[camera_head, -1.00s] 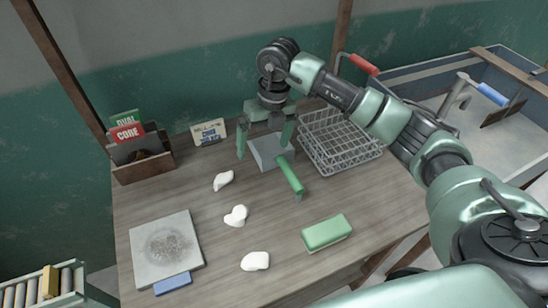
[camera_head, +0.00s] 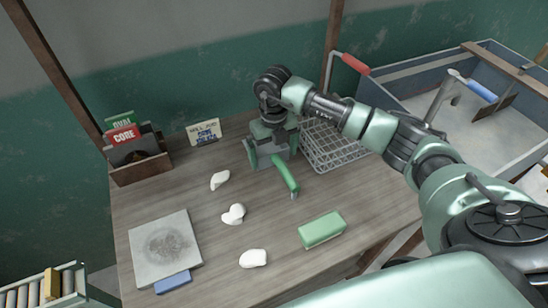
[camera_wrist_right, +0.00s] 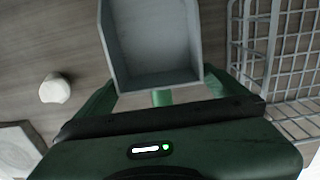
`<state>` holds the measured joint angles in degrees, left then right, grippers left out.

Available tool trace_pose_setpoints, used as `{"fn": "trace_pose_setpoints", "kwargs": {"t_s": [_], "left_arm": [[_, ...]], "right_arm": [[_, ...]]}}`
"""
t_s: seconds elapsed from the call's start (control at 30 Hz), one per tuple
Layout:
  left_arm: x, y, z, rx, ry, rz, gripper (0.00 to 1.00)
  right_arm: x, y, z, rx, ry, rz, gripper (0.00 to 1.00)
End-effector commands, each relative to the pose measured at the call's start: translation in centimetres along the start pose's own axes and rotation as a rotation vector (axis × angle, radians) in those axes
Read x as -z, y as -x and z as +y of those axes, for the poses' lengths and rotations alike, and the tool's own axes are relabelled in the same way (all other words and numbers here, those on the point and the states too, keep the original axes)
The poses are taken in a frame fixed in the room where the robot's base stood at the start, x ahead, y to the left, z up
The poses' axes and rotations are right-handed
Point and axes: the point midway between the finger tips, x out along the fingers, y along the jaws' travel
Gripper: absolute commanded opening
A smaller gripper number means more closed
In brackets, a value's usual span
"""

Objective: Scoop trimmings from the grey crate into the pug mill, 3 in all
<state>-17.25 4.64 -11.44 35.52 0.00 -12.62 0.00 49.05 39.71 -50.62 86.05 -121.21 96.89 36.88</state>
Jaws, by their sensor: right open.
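A grey scoop pan with a green handle (camera_head: 287,178) lies on the table, its pan mostly hidden by my right gripper in the head view. In the right wrist view the open grey pan (camera_wrist_right: 152,62) looks empty. My right gripper (camera_head: 268,162) is open and low over the scoop. In the wrist view the green handle (camera_wrist_right: 162,98) shows between its spread fingers (camera_wrist_right: 160,95). A large grey open container (camera_head: 440,78) stands at the right; I cannot tell if it is the grey crate. I cannot identify the pug mill. My left gripper is out of view.
A wire basket (camera_head: 345,147) stands close to the right of my gripper. A card box (camera_head: 140,172) stands back left.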

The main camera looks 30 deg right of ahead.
Motion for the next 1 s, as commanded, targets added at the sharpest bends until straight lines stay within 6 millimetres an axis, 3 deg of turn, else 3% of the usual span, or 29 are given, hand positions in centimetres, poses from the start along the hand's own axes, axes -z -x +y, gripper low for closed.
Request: {"fn": "trace_pose_setpoints", "kwargs": {"t_s": [0.07,0.27,0.67,0.87,1.0], "left_arm": [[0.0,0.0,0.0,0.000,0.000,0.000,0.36],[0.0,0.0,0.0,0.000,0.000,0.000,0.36],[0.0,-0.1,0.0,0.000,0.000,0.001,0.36],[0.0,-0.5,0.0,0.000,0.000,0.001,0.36],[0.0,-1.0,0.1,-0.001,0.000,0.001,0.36]], "right_arm": [[0.0,0.0,0.0,0.000,0.000,0.000,0.97],[0.0,0.0,0.0,0.000,0.000,0.000,0.42],[-0.1,0.8,0.0,0.000,0.000,-0.001,0.40],[-0.1,3.4,0.0,-0.001,0.000,-0.006,0.40],[-0.2,6.6,0.0,-0.001,0.001,-0.007,0.40]]}}
